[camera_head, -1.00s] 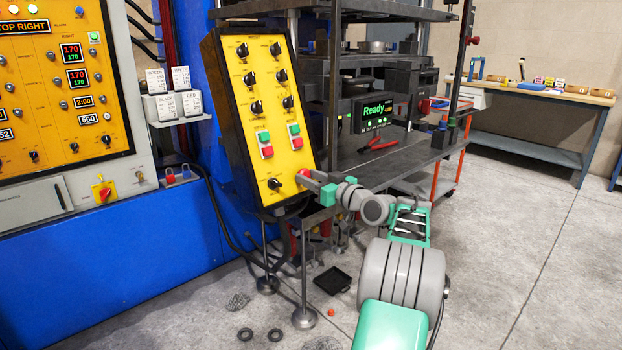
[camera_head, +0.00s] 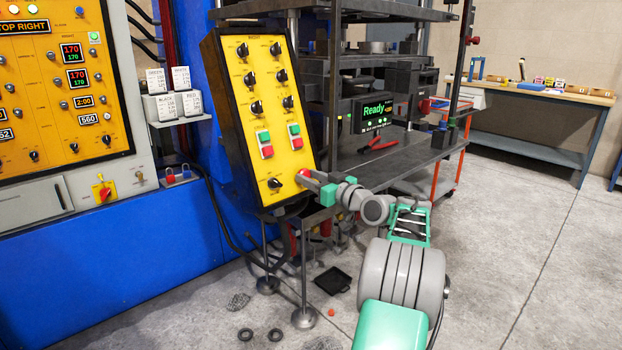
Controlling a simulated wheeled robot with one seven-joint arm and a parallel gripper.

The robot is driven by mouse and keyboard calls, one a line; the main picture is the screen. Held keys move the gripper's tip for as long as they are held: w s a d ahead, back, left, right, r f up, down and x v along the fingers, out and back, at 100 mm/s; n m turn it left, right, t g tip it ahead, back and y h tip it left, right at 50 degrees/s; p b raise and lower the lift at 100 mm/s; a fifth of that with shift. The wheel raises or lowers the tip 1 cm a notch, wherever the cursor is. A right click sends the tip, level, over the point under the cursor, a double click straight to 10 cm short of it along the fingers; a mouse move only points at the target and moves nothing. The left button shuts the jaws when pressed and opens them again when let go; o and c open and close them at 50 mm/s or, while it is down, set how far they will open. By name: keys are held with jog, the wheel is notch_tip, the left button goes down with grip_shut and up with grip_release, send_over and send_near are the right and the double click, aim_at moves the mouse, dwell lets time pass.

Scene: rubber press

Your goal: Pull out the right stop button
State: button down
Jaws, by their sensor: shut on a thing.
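The yellow control panel (camera_head: 262,130) stands tilted in a black housing left of centre. The right stop button (camera_head: 304,173) is a small red knob low on the panel's right side, right of a black rotary knob (camera_head: 275,183).
The press table (camera_head: 400,153) carries red-handled pliers (camera_head: 378,144) and a "Ready" display (camera_head: 374,112) right of the panel. A black tray (camera_head: 333,281) and two rings lie on the floor. Open floor lies at the right.

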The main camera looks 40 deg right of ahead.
jog(key=shift+s, duration=0.1)
jog(key=shift+s+d+b, duration=0.15)
jog(key=shift+s+b, duration=0.15)
jog(key=shift+s+r, duration=0.2)
jog(key=shift+s, duration=0.35)
jog(key=shift+w+a, duration=0.15)
jog(key=shift+a, duration=0.1)
jog(key=c, duration=0.9)
grip_release()
jog(key=shift+d+r, duration=0.1)
jog(key=shift+d, duration=0.05)
jog(key=s, duration=0.8)
jog(key=shift+d, duration=0.1)
